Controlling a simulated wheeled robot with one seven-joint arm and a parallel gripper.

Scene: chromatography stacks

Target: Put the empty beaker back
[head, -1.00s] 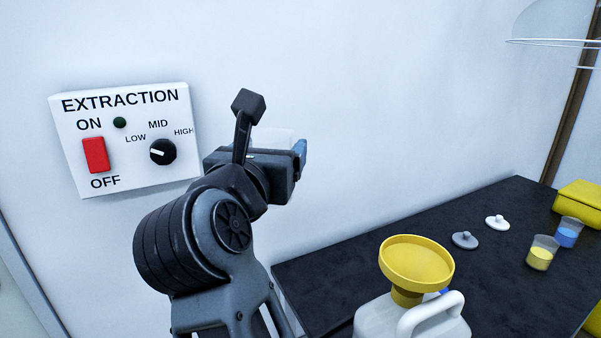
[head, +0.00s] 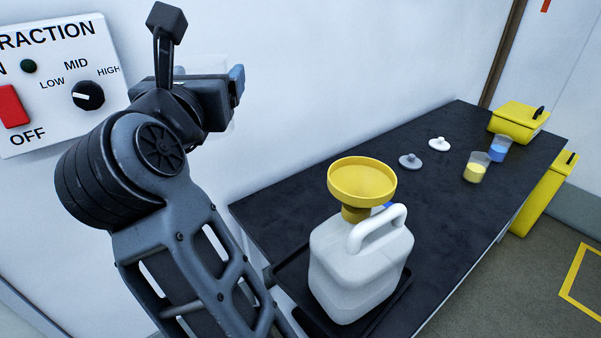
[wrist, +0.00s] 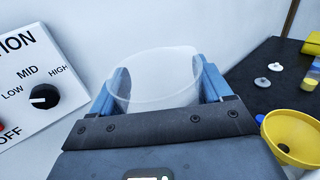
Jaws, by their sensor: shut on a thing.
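A clear empty beaker (wrist: 155,80) is between the blue fingers of my gripper (wrist: 160,88) in the wrist view. The gripper is shut on it, and the beaker's open rim shows with nothing inside. In the head view my gripper (head: 236,86) is raised in front of the white wall, left of the dark bench. The beaker is mostly hidden there behind the gripper body.
On the dark bench (head: 290,215) stands a white jug (head: 350,265) with a yellow funnel (head: 362,182) in a black tray. Grey (head: 410,161) and white (head: 439,144) lids, yellow-filled (head: 476,168) and blue-filled (head: 500,149) beakers and a yellow box (head: 519,122) are farther back. An extraction panel (head: 60,80) hangs at left.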

